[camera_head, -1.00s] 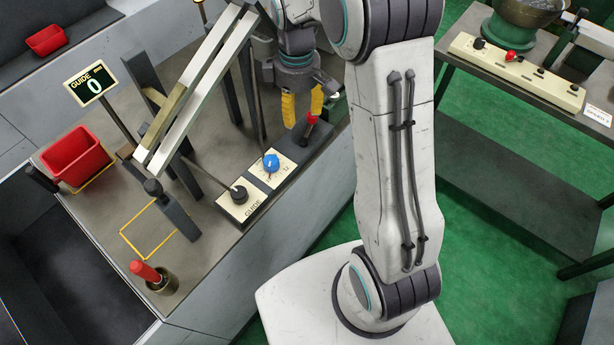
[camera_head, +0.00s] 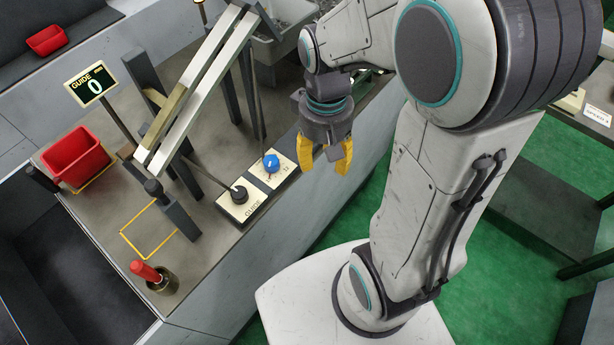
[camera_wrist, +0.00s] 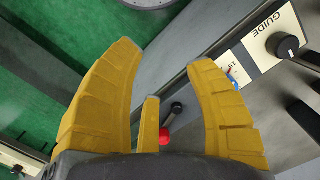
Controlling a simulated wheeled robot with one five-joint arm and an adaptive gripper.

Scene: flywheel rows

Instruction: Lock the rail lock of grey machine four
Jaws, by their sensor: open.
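A lever with a red knob (camera_wrist: 165,136) and a dark end (camera_wrist: 177,108) shows in the wrist view between my gripper's yellow fingers. In the head view it is hidden behind my gripper. I cannot tell whether this is the rail lock, and no machine number is readable. My gripper (camera_head: 325,168) is open and empty, pointing down near the bench's front edge; its spread fingers (camera_wrist: 163,57) show in the wrist view. A blue knob (camera_head: 271,163) and a black knob (camera_head: 239,194) on the GUIDE panel (camera_head: 250,210) stand left of it.
The sloping metal rails (camera_head: 200,85) rise over the bench. A GUIDE sign (camera_head: 91,86) reads 0. A red bin (camera_head: 75,157) and a red-handled tool (camera_head: 145,271) in a brass cup are at the left. Green floor (camera_head: 340,215) lies in front.

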